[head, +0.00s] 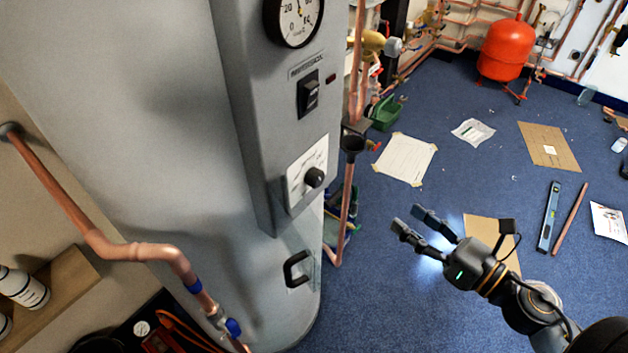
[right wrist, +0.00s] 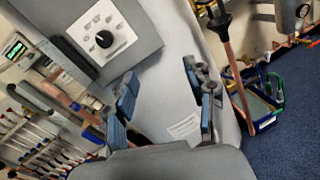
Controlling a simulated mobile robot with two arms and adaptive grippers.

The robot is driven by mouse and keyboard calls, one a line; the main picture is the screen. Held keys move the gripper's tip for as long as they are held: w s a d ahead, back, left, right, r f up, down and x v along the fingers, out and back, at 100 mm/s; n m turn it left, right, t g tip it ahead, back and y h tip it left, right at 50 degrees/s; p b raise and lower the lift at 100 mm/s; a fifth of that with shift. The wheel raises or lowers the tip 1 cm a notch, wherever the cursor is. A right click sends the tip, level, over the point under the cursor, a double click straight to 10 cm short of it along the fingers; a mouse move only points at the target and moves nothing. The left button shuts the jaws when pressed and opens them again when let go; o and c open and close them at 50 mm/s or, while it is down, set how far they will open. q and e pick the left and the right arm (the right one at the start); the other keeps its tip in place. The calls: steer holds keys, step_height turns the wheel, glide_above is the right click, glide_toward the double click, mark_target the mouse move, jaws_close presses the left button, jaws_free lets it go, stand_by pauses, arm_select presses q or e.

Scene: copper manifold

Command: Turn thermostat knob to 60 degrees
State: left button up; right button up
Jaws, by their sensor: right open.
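The thermostat knob (head: 314,177) is a small black round knob on a white dial plate (head: 296,183), low on the grey panel of the tank. It also shows in the right wrist view as the black knob (right wrist: 103,39) at the upper left, with marks around it too small to read. My right gripper (head: 418,223) is open and empty, to the right of the knob and apart from it. In the right wrist view its two fingers (right wrist: 160,103) are spread below and to the right of the dial. My left gripper is in neither view.
Above the knob are a black switch (head: 309,93) and a round gauge (head: 293,18). A black handle (head: 297,268) sits below. Papers (head: 405,158) and tools lie on the blue floor.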

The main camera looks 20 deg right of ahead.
steer(key=s+a+r+n+g+y, duration=0.2)
steer(key=s+a+r+n+y, duration=0.1)
steer(key=a+r+n, duration=0.35)
glide_toward(320, 181)
steer(key=p+x, duration=0.2)
steer(key=x, duration=0.1)
steer(key=p+x, duration=0.3)
steer(key=x, duration=0.1)
steer(key=shift+w+a+r, duration=0.15)
steer(key=shift+w+r, duration=0.1)
steer(key=shift+w, duration=0.05)
steer(key=shift+w+a+f+p, duration=0.2)
steer(key=shift+w+a+p, duration=0.2)
steer(key=shift+w+a, duration=0.1)
jaws_close()
